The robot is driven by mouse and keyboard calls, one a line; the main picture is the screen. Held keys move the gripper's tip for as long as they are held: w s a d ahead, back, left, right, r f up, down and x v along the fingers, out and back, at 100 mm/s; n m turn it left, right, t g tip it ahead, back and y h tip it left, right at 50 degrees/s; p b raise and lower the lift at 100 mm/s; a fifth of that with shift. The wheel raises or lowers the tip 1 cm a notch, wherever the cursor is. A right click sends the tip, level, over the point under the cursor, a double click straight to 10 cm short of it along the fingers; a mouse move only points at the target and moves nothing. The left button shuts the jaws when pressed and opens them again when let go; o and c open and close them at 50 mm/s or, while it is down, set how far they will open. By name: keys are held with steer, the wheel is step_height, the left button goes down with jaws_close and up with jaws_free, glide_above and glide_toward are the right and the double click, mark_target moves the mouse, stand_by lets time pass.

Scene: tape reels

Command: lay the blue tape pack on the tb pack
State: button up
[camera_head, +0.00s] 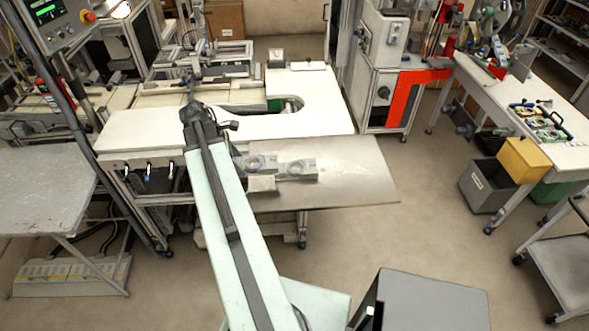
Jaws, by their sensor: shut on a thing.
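My pale arm crosses the middle of the view, up to a dark joint over the white worktop. I cannot make out my gripper or its fingertips; the arm appears to hide them. On a grey metal plate (355,172) beside the arm lie pale, flat pieces with round reel shapes, one left (256,162) and one right (297,168). A small pale block (262,184) lies in front of the left one. No blue tape pack stands out, and I cannot tell which piece is the tb pack. Part of the plate is hidden behind my arm.
The white worktop (325,98) with a curved cutout lies behind the plate. The plate's right part is bare. A grey table (45,185) stands at left. At right are a white bench (490,100), a grey bin (486,186) and a cart (565,265). Open floor lies between.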

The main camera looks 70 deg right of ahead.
steer(key=shift+s+a+r, duration=0.1)
steer(key=shift+s+a, duration=0.15)
steer(key=shift+a, duration=0.3)
steer(key=shift+s+a, duration=0.25)
steer(key=shift+a, duration=0.3)
steer(key=b, duration=0.1)
glide_toward(286, 168)
steer(key=shift+s+d+f, duration=0.45)
steer(key=shift+s+f, duration=0.1)
steer(key=shift+f, duration=0.1)
steer(key=b+x, duration=0.2)
steer(key=b, duration=0.1)
steer(key=b+x, duration=0.1)
steer(key=x, duration=0.1)
steer(key=shift+w+a+f, duration=0.15)
steer(key=shift+w+f, duration=0.05)
steer(key=shift+w, duration=0.1)
steer(key=shift+r, duration=0.25)
steer(key=shift+f, duration=0.1)
steer(key=o, duration=1.6)
steer(key=shift+c, duration=0.2)
